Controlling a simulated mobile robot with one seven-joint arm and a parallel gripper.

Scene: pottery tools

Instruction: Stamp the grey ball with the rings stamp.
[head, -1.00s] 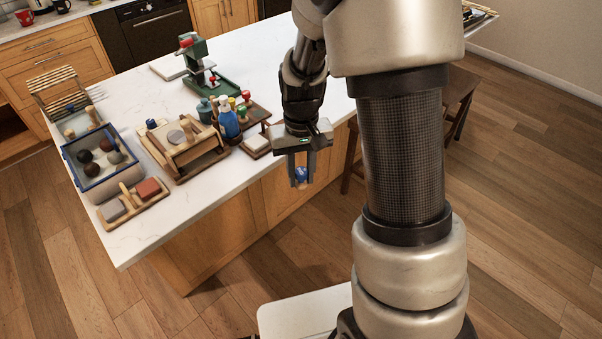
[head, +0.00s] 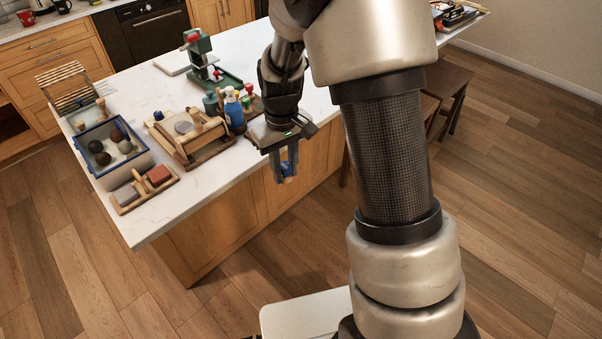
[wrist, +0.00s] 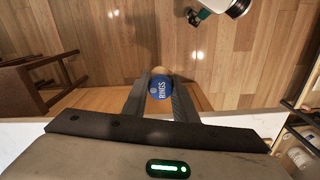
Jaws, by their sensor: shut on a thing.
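My gripper (head: 286,176) is shut on the rings stamp (head: 287,168), in the air just off the near edge of the counter. In the wrist view the stamp's blue round end (wrist: 159,90) reads "RINGS" and sits between both fingers. The grey ball (head: 125,146) lies in the blue-rimmed box (head: 97,179) at the counter's left, apart from my gripper. Several darker balls lie beside it there.
Between my gripper and the box stands a wooden press-like frame (head: 187,138). Bottles (head: 234,112) and a green stand (head: 201,60) are behind it. A wooden tray with a red block (head: 158,175) and a grey block (head: 127,194) lies at the front left. Stools (head: 455,88) stand right.

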